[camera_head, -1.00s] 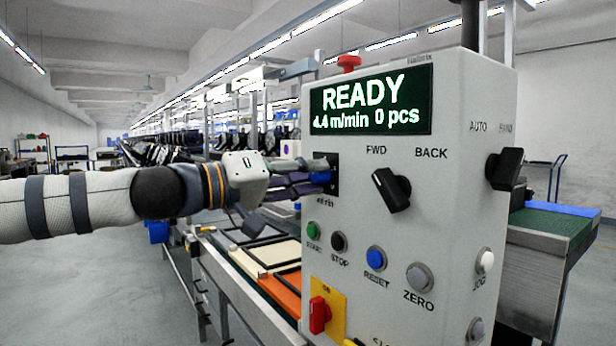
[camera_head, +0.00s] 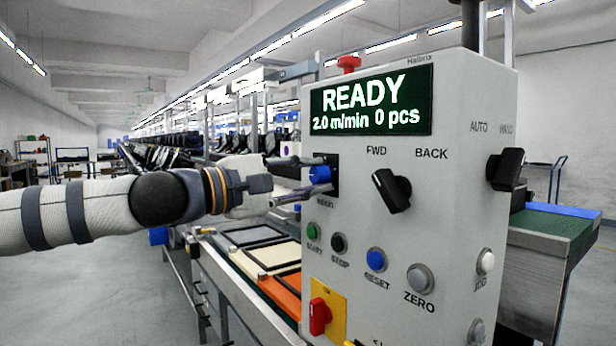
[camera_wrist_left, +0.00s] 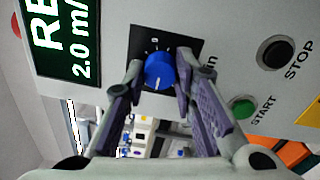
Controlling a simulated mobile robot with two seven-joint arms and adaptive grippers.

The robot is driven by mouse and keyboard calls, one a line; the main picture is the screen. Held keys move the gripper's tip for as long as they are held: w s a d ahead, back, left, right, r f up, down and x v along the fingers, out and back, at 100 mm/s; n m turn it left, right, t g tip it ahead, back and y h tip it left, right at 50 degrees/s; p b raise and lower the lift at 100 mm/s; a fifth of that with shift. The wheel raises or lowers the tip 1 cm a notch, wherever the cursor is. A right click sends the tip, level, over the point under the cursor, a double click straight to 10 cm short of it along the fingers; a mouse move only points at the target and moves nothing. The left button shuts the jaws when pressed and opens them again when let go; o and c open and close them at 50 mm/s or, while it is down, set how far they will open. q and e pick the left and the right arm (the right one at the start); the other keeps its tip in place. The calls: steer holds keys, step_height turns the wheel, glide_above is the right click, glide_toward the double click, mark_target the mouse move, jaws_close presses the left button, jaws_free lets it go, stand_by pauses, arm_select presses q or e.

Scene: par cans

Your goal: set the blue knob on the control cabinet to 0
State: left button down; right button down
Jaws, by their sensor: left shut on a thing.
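The blue knob (camera_head: 320,174) sits on a black dial plate on the front of the control cabinet (camera_head: 455,225). The display (camera_head: 371,99) reads READY, 2.0 m/min, 0 pcs. My left gripper (camera_head: 303,180) comes in from the left with its fingers at the knob. In the left wrist view the knob (camera_wrist_left: 159,71) lies between the two fingertips (camera_wrist_left: 158,72), which are shut on its sides. A white pointer line shows on the knob; most dial marks are too small to read. My right gripper is not in view.
Near the knob are the black FWD/BACK switch (camera_head: 391,190), the green START button (camera_head: 313,231), the black STOP button (camera_head: 338,242) and the blue RESET button (camera_head: 376,259). A red switch (camera_head: 319,315) sits lower down. A conveyor with framed panels (camera_head: 262,256) runs behind my gripper.

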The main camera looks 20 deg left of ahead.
arm_select(q)
steer(key=n, duration=0.4)
steer(key=shift+n, duration=0.4)
steer(key=n, duration=0.4)
steer(key=shift+d+y, duration=0.1)
steer(key=shift+y, duration=0.2)
steer(key=shift+f+n, duration=0.1)
steer(key=shift+n, duration=0.3)
steer(key=c, duration=1.3)
jaws_free()
